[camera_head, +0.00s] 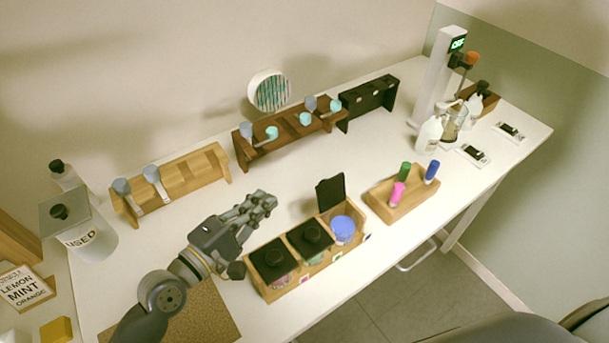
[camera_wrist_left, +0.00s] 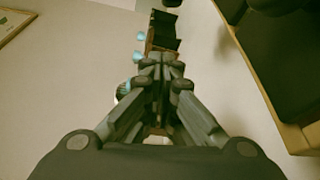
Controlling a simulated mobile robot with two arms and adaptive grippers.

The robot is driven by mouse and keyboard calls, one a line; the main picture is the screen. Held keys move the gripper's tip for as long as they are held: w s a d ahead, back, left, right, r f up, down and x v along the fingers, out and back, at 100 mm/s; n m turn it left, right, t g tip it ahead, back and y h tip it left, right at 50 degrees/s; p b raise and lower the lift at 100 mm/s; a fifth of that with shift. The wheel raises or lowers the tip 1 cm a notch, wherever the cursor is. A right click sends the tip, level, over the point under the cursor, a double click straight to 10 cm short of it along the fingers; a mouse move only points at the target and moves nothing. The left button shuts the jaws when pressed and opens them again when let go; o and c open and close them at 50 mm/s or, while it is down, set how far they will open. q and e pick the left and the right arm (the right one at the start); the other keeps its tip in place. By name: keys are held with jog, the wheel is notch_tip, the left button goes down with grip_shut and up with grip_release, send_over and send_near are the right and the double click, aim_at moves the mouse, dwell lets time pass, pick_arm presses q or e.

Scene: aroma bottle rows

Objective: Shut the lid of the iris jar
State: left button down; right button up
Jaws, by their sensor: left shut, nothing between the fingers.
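A wooden box (camera_head: 293,287) near the table's front holds three jars in a row. The right-hand jar (camera_head: 342,229) shows blue-violet contents and stands open. Its black lid (camera_head: 330,191) is raised upright at the back. No jar name is readable. My left gripper (camera_head: 270,200) is shut and empty, above the table behind the box and left of the raised lid. Its closed fingers also show in the left wrist view (camera_wrist_left: 165,70). My right gripper is not in view.
A wooden tray (camera_head: 408,206) with pink, green and blue vials sits right of the box. Wooden racks (camera_head: 175,186) and a black rack (camera_head: 368,101) line the wall. A "USED" bin (camera_head: 98,240) stands left. The table between box and racks is mostly clear.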

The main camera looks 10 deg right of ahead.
aim_at(328, 190)
pick_arm(q)
jog(key=w+d+p, duration=0.3)
jog(key=d+p, duration=0.1)
jog(key=d, duration=0.6)
jog(key=shift+w, duration=0.2)
jog(key=shift+s+d+r+m+t+b, duration=0.1)
jog(key=shift+s+r+m+t+b, duration=0.3)
jog(key=shift+m, duration=0.3)
jog(key=shift+w, duration=0.15)
